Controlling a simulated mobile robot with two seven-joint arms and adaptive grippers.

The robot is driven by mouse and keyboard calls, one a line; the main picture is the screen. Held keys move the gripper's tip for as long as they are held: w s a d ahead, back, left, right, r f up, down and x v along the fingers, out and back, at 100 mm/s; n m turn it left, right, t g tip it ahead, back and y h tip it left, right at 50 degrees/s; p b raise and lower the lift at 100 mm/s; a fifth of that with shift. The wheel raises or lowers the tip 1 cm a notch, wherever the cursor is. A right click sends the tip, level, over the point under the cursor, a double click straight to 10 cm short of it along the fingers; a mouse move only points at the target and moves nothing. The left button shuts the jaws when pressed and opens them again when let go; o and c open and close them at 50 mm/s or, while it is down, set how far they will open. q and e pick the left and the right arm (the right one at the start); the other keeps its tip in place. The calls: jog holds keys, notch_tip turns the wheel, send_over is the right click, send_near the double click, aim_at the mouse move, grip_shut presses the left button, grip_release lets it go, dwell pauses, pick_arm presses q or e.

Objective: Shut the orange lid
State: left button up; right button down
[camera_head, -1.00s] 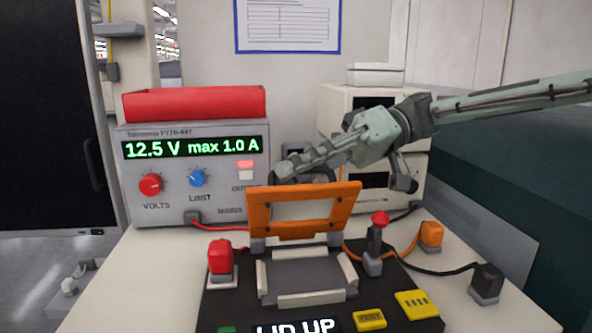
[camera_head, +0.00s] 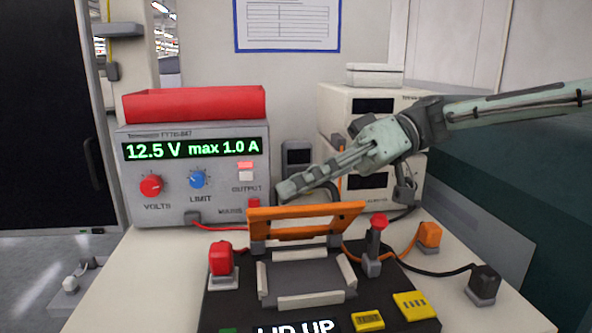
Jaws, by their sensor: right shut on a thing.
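The orange lid (camera_head: 307,209) is a frame with an open middle, hinged at the back of a grey nest (camera_head: 304,276) on a black fixture. It stands raised and leans forward over the nest's back edge. A display (camera_head: 297,328) at the front reads "LID UP", cut by the picture's edge. My right gripper (camera_head: 287,189) comes in from the right, at the lid's upper edge. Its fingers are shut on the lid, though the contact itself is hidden. My left gripper is not in view.
A red-capped block (camera_head: 221,258) stands left of the nest and a red-knobbed lever (camera_head: 377,235) right of it. Orange (camera_head: 429,234) and black (camera_head: 484,283) plugs with cables lie further right. A power supply (camera_head: 190,196) stands behind at left. The nest is empty.

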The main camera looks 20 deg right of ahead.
aim_at(308, 205)
jog(key=s+f+n, duration=0.1)
jog(key=s+n+t, duration=0.1)
jog(key=shift+s+a+f+h, duration=0.35)
jog(key=shift+a+h, duration=0.05)
jog(key=shift+s+a+f+n+t, duration=0.2)
jog(key=shift+s+f+n+t, duration=0.3)
jog(key=shift+s+f+n, duration=0.3)
jog(key=shift+w, duration=0.1)
jog(key=c, duration=1.6)
grip_release()
jog(key=shift+d, duration=0.15)
jog(key=v, duration=1.1)
jog(key=shift+d+r, duration=0.25)
jog(key=shift+d, duration=0.05)
